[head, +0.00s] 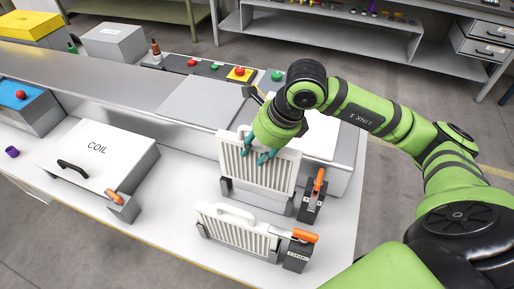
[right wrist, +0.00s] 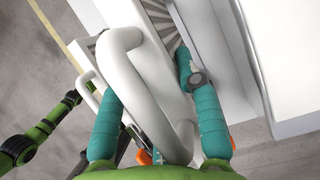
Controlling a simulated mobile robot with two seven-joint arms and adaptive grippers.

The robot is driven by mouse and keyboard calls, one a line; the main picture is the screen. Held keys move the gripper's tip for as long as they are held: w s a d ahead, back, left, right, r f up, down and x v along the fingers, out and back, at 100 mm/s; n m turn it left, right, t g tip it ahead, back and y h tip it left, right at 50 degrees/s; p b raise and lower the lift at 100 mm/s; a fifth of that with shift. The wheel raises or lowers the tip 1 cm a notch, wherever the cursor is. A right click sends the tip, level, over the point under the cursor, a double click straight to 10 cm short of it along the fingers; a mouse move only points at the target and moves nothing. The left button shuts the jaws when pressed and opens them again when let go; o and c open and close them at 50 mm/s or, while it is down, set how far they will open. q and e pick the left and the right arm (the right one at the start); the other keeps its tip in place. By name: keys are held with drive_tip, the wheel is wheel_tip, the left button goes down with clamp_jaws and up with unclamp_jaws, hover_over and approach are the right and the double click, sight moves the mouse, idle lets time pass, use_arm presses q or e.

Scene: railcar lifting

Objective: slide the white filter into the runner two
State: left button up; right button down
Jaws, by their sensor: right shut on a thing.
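The white slatted filter (head: 240,170) stands about upright at the rear grey runner (head: 255,196). Its lower edge is at the runner's front wall; I cannot tell how deep it sits. My right gripper (head: 264,157) is shut on this filter near its top, with teal fingers over its front. In the right wrist view, the right gripper (right wrist: 150,85) has its fingers on either side of the white handle (right wrist: 121,42). My left gripper is not in view.
Another white filter (head: 235,230) sits in the front runner, whose dark block (head: 297,257) has an orange lever. A similar orange-levered block (head: 310,205) stands right of the rear runner. The COIL box (head: 100,155) is at left. Free table lies between.

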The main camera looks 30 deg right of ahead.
drive_tip(key=shift+b, duration=0.65)
idle(0.7)
drive_tip(key=b, duration=1)
approach(249, 182)
drive_tip(key=shift+d+x, duration=0.15)
drive_tip(key=shift+x, duration=1.2)
drive_tip(key=shift+d+x, duration=0.15)
drive_tip(key=shift+x, duration=1.2)
idle(0.4)
drive_tip(key=c, duration=0.8)
unclamp_jaws()
drive_tip(key=shift+w, duration=0.1)
drive_tip(key=v, duration=1.2)
drive_tip(key=shift+f, duration=0.1)
